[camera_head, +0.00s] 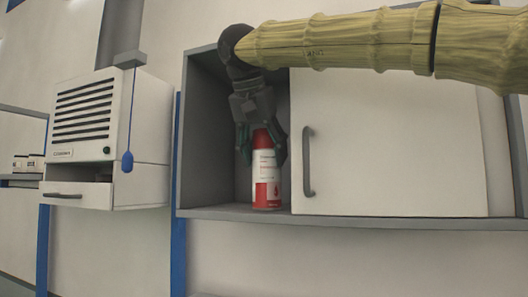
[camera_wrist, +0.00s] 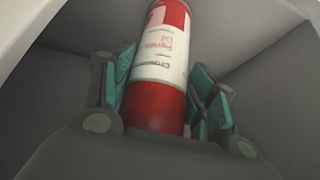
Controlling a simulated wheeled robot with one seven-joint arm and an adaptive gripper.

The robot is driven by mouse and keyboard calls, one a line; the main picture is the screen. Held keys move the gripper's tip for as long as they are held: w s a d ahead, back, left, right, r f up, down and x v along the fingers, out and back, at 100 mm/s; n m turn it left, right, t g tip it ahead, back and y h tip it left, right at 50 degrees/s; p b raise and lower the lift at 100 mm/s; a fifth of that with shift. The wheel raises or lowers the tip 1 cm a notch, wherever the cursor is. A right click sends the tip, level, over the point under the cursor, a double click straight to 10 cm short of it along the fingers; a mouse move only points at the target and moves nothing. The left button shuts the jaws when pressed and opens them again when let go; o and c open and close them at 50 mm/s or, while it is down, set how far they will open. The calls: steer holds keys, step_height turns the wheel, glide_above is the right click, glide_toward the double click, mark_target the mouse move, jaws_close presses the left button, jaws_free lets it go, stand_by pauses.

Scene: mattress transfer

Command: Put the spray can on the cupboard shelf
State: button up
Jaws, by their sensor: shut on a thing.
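The spray can (camera_head: 266,178) is red and white and stands upright inside the open left part of the cupboard, with its base at the shelf (camera_head: 222,211). I cannot tell for certain whether the base touches the shelf. My gripper (camera_head: 262,150) reaches down from above and is shut on the can's upper part. In the wrist view the can (camera_wrist: 162,60) lies between the teal finger pads of my gripper (camera_wrist: 160,95). The part of the can between the fingers is partly hidden in the head view.
A white sliding door (camera_head: 400,150) with a dark handle (camera_head: 308,162) covers the cupboard's right part, close beside the can. The cupboard's grey left wall (camera_head: 205,130) stands to the left, with free shelf between. A white vented unit (camera_head: 95,120) hangs further left.

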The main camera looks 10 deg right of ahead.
steer(key=o, duration=1.2)
steer(key=shift+d+f, duration=0.1)
steer(key=b+v, duration=0.3)
steer(key=v, duration=0.9)
